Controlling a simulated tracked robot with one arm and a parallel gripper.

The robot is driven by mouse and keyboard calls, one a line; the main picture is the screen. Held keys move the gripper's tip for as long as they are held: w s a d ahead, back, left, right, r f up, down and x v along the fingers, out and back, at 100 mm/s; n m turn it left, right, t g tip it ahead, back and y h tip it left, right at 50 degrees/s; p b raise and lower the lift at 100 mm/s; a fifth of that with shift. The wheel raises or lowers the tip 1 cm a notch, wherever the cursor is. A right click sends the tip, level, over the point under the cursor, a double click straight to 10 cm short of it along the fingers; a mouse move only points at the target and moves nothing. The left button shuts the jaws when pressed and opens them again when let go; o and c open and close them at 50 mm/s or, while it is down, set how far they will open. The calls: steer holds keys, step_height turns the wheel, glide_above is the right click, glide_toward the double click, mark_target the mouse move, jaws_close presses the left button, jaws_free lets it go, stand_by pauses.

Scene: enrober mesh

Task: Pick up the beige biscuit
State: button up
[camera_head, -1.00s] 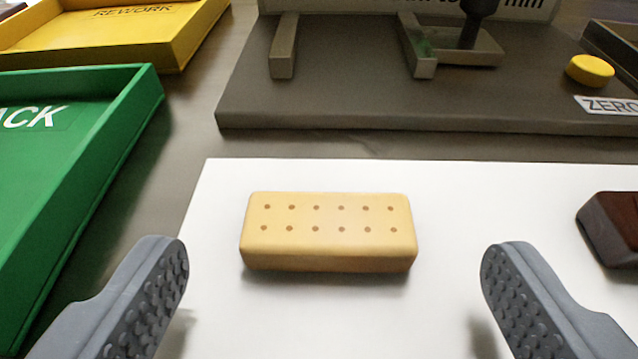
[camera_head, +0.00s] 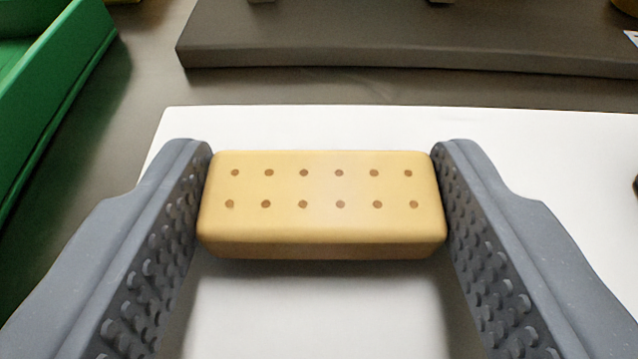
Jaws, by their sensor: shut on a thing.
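The beige biscuit (camera_head: 321,205) is a rounded rectangular block with two rows of small brown dots on top. It lies crosswise at the middle of the camera view, over the white sheet (camera_head: 320,310). My gripper (camera_head: 322,190) is shut on the biscuit, with one grey studded finger against each short end. I cannot tell whether the biscuit's underside touches the sheet.
A green tray (camera_head: 60,110) stands at the left. A dark grey base plate (camera_head: 400,45) lies behind the white sheet. A sliver of a dark thing (camera_head: 635,187) shows at the right edge. The sheet around the biscuit is clear.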

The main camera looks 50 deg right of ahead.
mark_target(321, 241)
steer(key=shift+r+p, duration=0.7)
steer(key=shift+r, duration=0.85)
steer(key=shift+s+a+r, duration=0.1)
steer(key=shift+s+r, duration=0.05)
steer(key=shift+r, duration=0.1)
steer(key=s+a+r+b, duration=0.1)
steer(key=s+a+b, duration=0.1)
steer(key=s+a, duration=0.7)
steer(key=s, duration=0.3)
steer(key=shift+s+a+r+b, duration=0.15)
steer(key=shift+a+b, duration=0.15)
